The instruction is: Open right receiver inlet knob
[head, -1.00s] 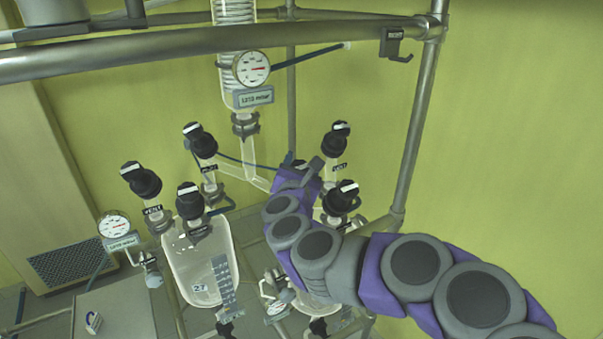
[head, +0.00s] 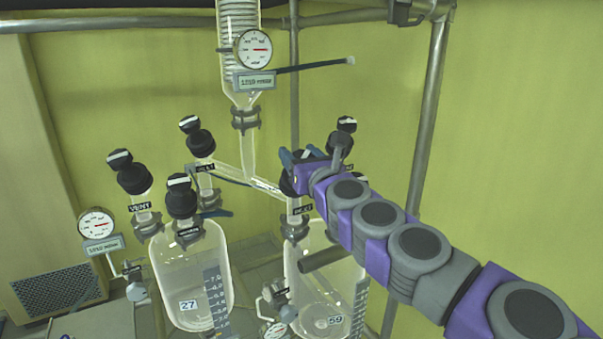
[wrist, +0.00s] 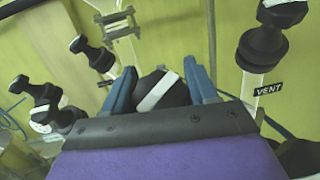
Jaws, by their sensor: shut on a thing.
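The right receiver (head: 340,275) is a clear glass vessel marked 59 in the head view. Its black inlet knob (head: 287,187) sits on the neck above a label and is mostly hidden behind my gripper (head: 298,158). In the wrist view my gripper (wrist: 160,88) has its two blue fingers on either side of the black knob (wrist: 176,96). The fingers are shut on it, and the white stripe on its top runs diagonally between them.
The vent knob (wrist: 262,48) stands close at the right in the wrist view. The left receiver (head: 190,275), marked 27, has several black knobs above it. A glass column with a gauge (head: 253,49) hangs behind. A metal post (head: 428,120) rises at the right.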

